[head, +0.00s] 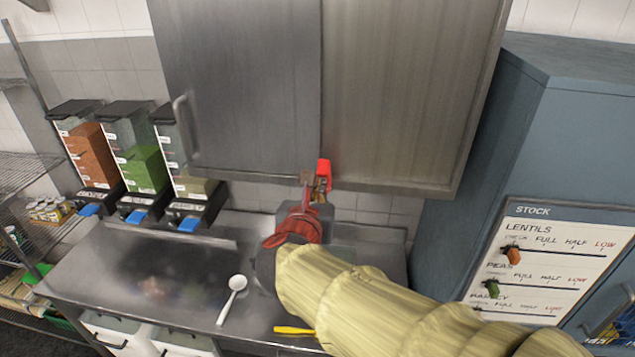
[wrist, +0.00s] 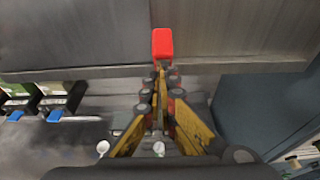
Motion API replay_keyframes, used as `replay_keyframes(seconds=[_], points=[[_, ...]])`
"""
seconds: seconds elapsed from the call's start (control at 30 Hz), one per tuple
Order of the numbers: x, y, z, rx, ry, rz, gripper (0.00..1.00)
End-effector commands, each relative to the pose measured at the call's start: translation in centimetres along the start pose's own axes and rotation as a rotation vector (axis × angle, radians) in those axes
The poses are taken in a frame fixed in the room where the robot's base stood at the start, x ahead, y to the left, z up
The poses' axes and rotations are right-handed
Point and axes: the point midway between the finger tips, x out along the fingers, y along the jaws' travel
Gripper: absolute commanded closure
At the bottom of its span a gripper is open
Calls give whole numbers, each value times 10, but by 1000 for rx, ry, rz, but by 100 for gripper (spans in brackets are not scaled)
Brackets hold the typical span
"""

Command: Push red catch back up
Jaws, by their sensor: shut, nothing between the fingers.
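The red catch (head: 323,172) sits at the lower edge of the steel wall cabinet (head: 250,90), where its two doors meet. In the wrist view the red catch (wrist: 162,43) is a small block straight ahead of the fingertips. My gripper (head: 314,185) is shut and empty, pointing up from below. Its fingertips (wrist: 160,68) are just under the catch in the wrist view. I cannot tell whether they touch it. The arm's yellow sleeve hides part of the counter below.
Several dispensers (head: 135,160) with blue levers stand at the left. A white spoon (head: 236,290) and a yellow-handled tool (head: 294,330) lie on the steel counter (head: 150,265). A blue-grey cabinet with a stock board (head: 560,225) stands at the right. The cabinet's underside is close above my gripper.

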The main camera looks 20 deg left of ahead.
Motion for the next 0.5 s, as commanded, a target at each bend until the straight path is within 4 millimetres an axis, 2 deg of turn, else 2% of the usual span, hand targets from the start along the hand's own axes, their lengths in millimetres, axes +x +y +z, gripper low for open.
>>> replay_keyframes(seconds=[0.03, 0.5], points=[[0, -1, 7, -1, 5, -2, 100], [18, -1, 35, 1, 0, -3, 100]])
